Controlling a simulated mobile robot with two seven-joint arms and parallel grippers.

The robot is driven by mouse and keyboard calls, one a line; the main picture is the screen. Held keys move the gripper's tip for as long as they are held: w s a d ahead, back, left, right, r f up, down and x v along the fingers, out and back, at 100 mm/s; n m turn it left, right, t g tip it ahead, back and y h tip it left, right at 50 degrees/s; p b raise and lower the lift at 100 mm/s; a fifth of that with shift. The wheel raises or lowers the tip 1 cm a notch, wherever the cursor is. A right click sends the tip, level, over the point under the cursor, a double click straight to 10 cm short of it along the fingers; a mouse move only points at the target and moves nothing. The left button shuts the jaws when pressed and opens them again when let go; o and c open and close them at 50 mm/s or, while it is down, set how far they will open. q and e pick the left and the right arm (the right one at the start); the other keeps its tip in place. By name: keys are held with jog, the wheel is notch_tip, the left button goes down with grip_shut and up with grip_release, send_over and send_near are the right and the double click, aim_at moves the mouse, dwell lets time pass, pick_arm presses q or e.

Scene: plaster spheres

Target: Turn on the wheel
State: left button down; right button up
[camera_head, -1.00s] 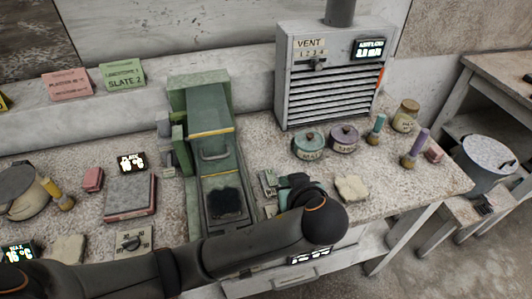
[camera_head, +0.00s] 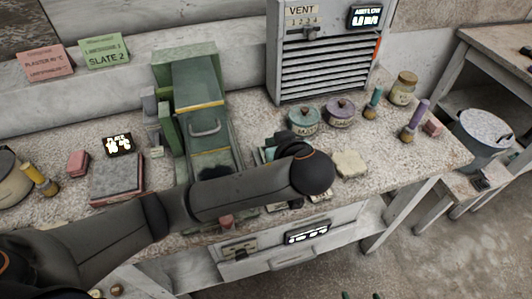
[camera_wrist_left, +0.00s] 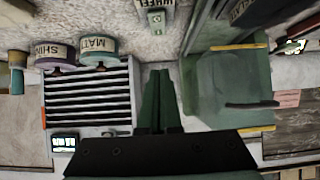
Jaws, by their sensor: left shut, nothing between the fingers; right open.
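A small green switch plate (camera_wrist_left: 156,20) with a label reading WHEEL (camera_wrist_left: 155,4) shows at the top of the left wrist view. My left gripper (camera_wrist_left: 160,76) is shut and empty, its green fingers together and apart from the plate in that picture. In the head view my left arm (camera_head: 250,192) crosses the bench front and hides the fingertips. A green plate edge (camera_head: 268,153) shows behind that arm. Two green fingertips of my right gripper (camera_head: 362,295) stand apart at the bottom edge, open and empty. I cannot tell which object is the wheel itself.
A green machine with a handle (camera_head: 205,127) stands left of the arm. The grey vent box (camera_head: 330,65) stands behind. Lidded jars (camera_head: 304,120), brushes and a sponge (camera_head: 349,164) crowd the bench's right. A bucket (camera_head: 485,135) stands beyond. The floor at lower right is clear.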

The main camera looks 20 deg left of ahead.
pick_arm(q)
jog(key=b+x, duration=0.2)
jog(key=x, duration=0.1)
jog(key=shift+w+a+f, duration=0.1)
jog(key=shift+a+f, duration=0.05)
jog(key=shift+f, duration=0.15)
jog(key=shift+w+a+f+p, duration=0.25)
jog(key=shift+w+a+p, duration=0.15)
jog(key=shift+w, duration=0.2)
jog(key=f, duration=0.3)
jog(key=shift+w+a+f, duration=0.15)
jog(key=shift+w+a, duration=0.05)
jog(key=shift+w, duration=0.15)
jog(key=shift+w+f, duration=0.1)
jog(key=shift+f, duration=0.35)
pick_arm(e)
notch_tip(320, 180, down, 2)
jog(key=shift+f, duration=0.2)
pick_arm(q)
jog(key=shift+w, duration=0.1)
